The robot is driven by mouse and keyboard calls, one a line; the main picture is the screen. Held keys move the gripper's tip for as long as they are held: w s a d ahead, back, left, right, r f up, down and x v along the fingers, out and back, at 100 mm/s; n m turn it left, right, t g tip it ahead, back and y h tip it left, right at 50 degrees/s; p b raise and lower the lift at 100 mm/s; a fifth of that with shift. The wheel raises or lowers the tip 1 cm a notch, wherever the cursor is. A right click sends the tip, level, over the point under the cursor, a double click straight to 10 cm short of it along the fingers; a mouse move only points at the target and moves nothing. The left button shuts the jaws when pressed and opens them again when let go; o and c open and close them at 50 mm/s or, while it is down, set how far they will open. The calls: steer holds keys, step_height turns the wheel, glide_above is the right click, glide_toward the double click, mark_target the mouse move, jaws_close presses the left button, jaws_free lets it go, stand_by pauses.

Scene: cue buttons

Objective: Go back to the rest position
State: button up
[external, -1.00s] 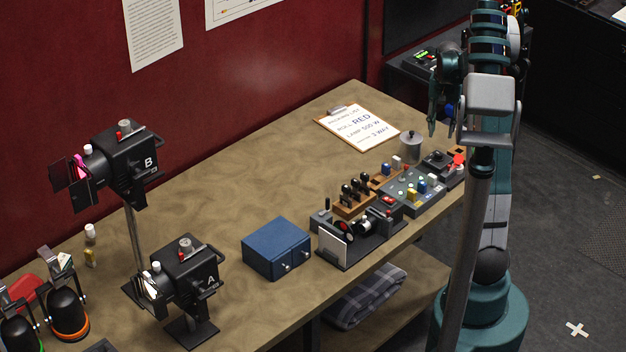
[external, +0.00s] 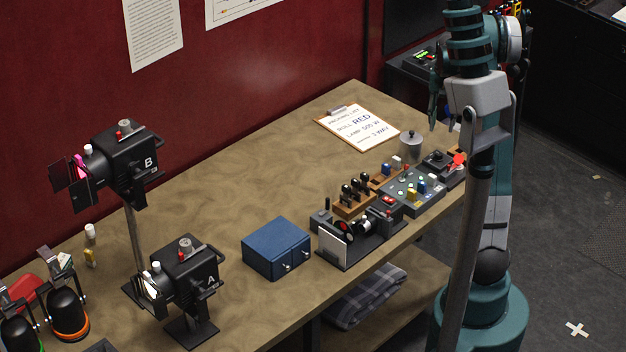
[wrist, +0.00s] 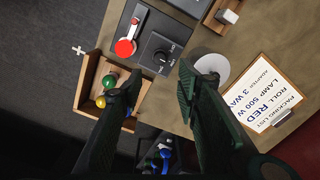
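My gripper (wrist: 160,84) is open and empty in the wrist view, its two dark fingers well apart above the right end of the bench. In the external view my gripper (external: 434,102) hangs beside my raised arm, fingers pointing down, partly hidden by the arm. It is clear of the bench top and touches nothing that I can see. Below it in the wrist view are a black control box with a knob (wrist: 161,52), a red round-headed lever (wrist: 125,47) and a wooden tray (wrist: 88,88) with green and yellow balls.
A clipboard (external: 357,128) lies on the bench (external: 235,190) near a metal canister (external: 410,145). A button panel (external: 400,205), a blue box (external: 276,248) and lamps A (external: 185,285) and B (external: 125,165) stand along it. The bench middle is clear.

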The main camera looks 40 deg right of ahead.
steer(key=shift+a, duration=0.1)
steer(key=a+r+n+t+h+b, duration=0.1)
steer(key=a+r+n+t, duration=0.3)
steer(key=a, duration=1)
steer(key=a+r+n+g, duration=0.15)
steer(key=a+r, duration=0.45)
steer(key=a, duration=0.7)
steer(key=s+a+n+t, duration=0.2)
steer(key=s+a, duration=0.4)
steer(key=a, duration=0.6)
steer(key=s+a+f+n+t+y+b, duration=0.1)
steer(key=s+a+n, duration=0.4)
steer(key=a, duration=0.6)
steer(key=shift+s+a+f+t, duration=0.3)
steer(key=shift+s+t, duration=0.3)
steer(key=shift+t, duration=0.25)
steer(key=shift+c, duration=0.3)
